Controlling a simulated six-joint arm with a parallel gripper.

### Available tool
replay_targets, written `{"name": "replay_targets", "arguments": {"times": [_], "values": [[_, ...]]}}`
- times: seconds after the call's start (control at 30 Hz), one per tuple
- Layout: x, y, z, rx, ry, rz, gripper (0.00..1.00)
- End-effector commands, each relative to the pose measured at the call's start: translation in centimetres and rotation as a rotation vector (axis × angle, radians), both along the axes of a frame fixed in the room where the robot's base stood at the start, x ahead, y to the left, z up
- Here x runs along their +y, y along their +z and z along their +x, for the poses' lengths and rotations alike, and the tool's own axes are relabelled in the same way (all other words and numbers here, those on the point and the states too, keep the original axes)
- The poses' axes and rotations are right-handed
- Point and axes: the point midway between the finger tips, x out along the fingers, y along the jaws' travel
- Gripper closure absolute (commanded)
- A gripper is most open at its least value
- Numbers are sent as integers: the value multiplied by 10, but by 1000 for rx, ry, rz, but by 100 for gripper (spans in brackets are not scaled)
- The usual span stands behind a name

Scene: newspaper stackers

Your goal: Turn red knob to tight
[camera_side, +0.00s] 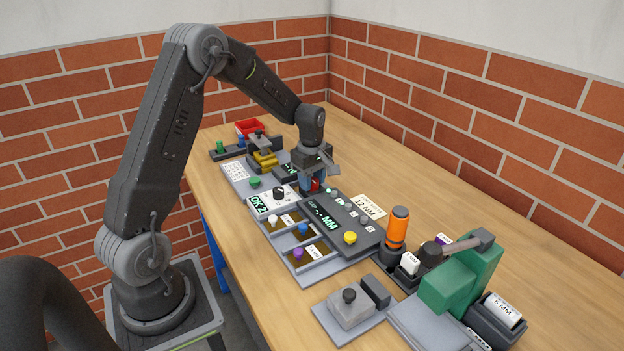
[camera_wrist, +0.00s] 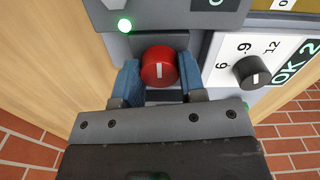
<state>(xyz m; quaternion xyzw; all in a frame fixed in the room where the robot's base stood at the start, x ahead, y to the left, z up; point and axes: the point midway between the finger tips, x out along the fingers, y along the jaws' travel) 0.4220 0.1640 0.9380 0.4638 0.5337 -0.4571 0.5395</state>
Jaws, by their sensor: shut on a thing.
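The red knob (camera_wrist: 159,68) sits on a grey panel in the wrist view, with a short white mark upright on its face. My gripper (camera_wrist: 160,82) has its two blue fingers on either side of the knob and is shut on it. In the side view my gripper (camera_side: 313,182) points down at the panel. A small part of the red knob (camera_side: 316,186) shows between the fingers there. No label for tight can be read around the knob.
A black dial (camera_wrist: 251,72) on a white scale marked 6, 9, 12 stands close to the right of my fingers in the wrist view. A lit green lamp (camera_wrist: 124,25) is at upper left. An orange-handled tool (camera_side: 398,228) and a green press (camera_side: 462,278) stand along the bench.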

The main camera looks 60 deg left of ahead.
Motion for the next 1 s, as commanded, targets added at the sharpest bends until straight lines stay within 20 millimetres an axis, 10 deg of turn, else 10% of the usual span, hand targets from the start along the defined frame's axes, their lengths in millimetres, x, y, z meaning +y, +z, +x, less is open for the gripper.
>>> {"name": "replay_targets", "arguments": {"times": [1.0], "values": [[0,0,0,0,-700,0,86]]}}
